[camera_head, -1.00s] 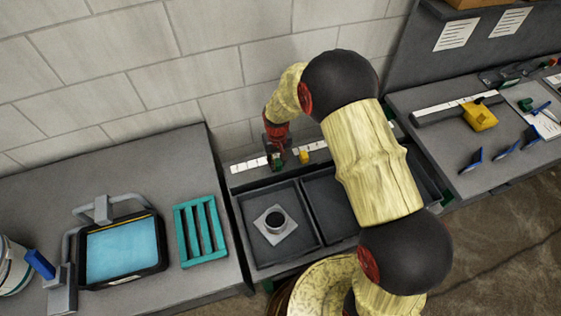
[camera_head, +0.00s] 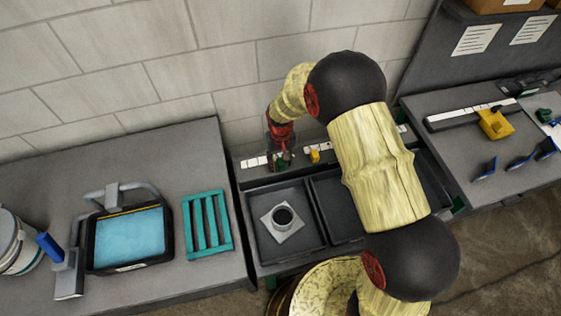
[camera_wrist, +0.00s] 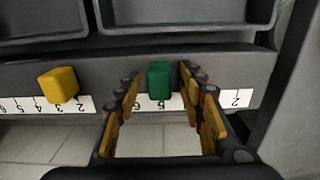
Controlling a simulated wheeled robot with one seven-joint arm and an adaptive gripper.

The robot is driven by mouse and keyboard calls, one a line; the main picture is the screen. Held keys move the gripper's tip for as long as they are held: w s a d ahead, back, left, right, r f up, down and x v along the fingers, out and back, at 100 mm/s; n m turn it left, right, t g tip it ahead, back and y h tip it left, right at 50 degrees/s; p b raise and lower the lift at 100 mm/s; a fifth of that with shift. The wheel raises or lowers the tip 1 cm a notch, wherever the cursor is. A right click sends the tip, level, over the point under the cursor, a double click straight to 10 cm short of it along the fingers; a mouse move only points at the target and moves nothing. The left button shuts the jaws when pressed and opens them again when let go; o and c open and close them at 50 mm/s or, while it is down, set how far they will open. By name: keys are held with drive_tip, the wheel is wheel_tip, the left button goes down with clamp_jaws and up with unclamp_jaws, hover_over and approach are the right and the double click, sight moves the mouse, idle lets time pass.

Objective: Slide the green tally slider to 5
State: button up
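The green slider (camera_wrist: 159,80) is an upright block on a white numbered strip (camera_wrist: 174,102) in the wrist view. The numbers are upside down there, and a mark that looks like 5 shows directly below the block. My gripper (camera_wrist: 159,75) is open, with one finger on each side of the slider and a visible gap to both sides. The fingers hide parts of the strip; what looks like a 2 shows to their right. In the head view my gripper (camera_head: 280,150) is over the rail at the back of the trays, and the green slider is largely hidden.
A yellow slider (camera_wrist: 58,85) sits on a separate numbered strip left of my gripper in the wrist view. Dark trays (camera_head: 255,238) adjoin the rail, one holding a grey collar piece (camera_head: 283,217). A block wall (camera_head: 200,85) rises close behind.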

sight(281, 161)
wheel_tip(281, 161, up, 12)
idle(0.6)
idle(0.4)
drive_tip(key=s+d+r+t+b, duration=0.2)
drive_tip(key=s+d+r, duration=0.3)
drive_tip(key=s, duration=0.3)
drive_tip(key=s+d+r+m+t+b, duration=0.1)
drive_tip(key=s+d+r+b, duration=0.3)
drive_tip(key=s+r, duration=0.3)
drive_tip(key=s+d+r+m+t+b, duration=0.1)
drive_tip(key=s+d+r+t+b, duration=0.1)
drive_tip(key=s+d+r, duration=0.4)
drive_tip(key=s+b, duration=0.1)
drive_tip(key=s, duration=0.4)
drive_tip(key=shift+d+t, duration=0.15)
drive_tip(key=shift+t, duration=0.15)
idle(1.7)
